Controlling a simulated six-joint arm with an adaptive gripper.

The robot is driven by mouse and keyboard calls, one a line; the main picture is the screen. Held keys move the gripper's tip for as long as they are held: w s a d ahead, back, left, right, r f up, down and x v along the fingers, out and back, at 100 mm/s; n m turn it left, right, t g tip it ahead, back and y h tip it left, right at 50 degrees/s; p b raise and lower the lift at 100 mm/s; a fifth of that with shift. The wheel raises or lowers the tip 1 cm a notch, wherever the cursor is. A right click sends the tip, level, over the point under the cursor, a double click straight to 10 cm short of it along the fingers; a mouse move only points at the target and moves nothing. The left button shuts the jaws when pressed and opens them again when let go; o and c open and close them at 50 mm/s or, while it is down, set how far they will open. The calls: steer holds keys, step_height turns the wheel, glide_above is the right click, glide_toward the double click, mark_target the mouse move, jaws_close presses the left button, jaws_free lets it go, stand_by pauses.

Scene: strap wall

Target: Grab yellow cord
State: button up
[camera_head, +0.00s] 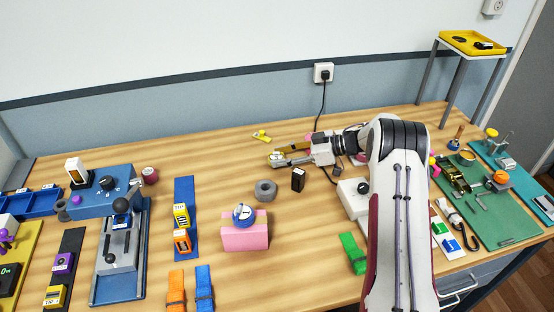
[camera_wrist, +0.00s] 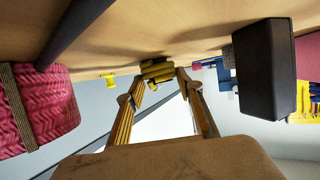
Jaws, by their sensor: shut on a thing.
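The yellow cord (camera_wrist: 157,70) is a small bundle of stacked loops in the wrist view. My gripper (camera_wrist: 158,78) has its two fingers closed on the bundle from both sides, with the loops between the fingertips. In the head view my gripper (camera_head: 275,158) is low over the back middle of the table, and a bit of the cord (camera_head: 277,154) shows at its tips. I cannot tell whether the cord still touches the table.
A small yellow piece (camera_head: 262,136) lies behind the gripper. A black box (camera_head: 298,180) and a grey ring (camera_head: 265,190) stand in front of it. A wall socket (camera_head: 323,73) with a black cable is behind.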

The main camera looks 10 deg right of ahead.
mark_target(281, 156)
step_height(281, 156, up, 10)
stand_by(0.9)
steer(key=shift+a, duration=0.15)
stand_by(0.3)
